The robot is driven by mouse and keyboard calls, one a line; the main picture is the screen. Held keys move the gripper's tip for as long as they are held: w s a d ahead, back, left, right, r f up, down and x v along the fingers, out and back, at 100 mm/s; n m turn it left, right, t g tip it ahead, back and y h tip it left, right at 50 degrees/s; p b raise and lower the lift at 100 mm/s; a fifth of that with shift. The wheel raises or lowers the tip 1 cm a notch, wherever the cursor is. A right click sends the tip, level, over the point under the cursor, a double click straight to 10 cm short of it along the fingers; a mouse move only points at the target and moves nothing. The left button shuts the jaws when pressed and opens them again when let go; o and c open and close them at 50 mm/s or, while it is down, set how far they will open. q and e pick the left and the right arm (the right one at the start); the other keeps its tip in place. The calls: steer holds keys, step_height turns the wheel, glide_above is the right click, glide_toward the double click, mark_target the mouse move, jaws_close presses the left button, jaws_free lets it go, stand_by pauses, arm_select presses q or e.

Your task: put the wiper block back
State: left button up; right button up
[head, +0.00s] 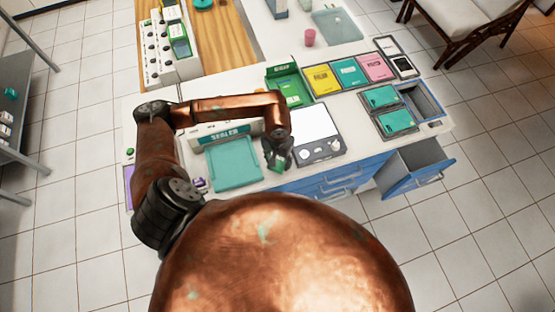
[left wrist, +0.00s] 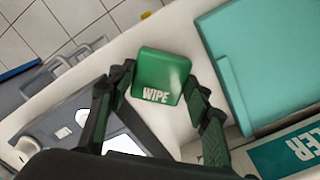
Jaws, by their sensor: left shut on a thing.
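The wiper block (left wrist: 160,68) is a small green block lettered "WIPE". In the left wrist view it sits between the fingers of my left gripper (left wrist: 160,92), which is shut on it. In the head view my left gripper (head: 277,158) is at the front of the white counter, between the teal tray (head: 233,176) and the grey device with a white panel (head: 317,122). The fingers partly hide the block there. I cannot tell whether the block touches the counter. My right gripper is not in view.
A green open-topped box (head: 284,72) stands behind the device. Yellow (head: 322,80), teal and pink packs line the back. Two teal packs lie at the right. A blue drawer (head: 418,165) stands open at the front right. A narrow clear strip lies between tray and device.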

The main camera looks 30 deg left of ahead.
mark_target(278, 163)
arm_select(q)
steer(key=shift+f, duration=0.15)
steer(key=o, duration=1.1)
step_height(278, 163, up, 12)
steer(key=b, duration=0.1)
steer(key=shift+r, duration=0.2)
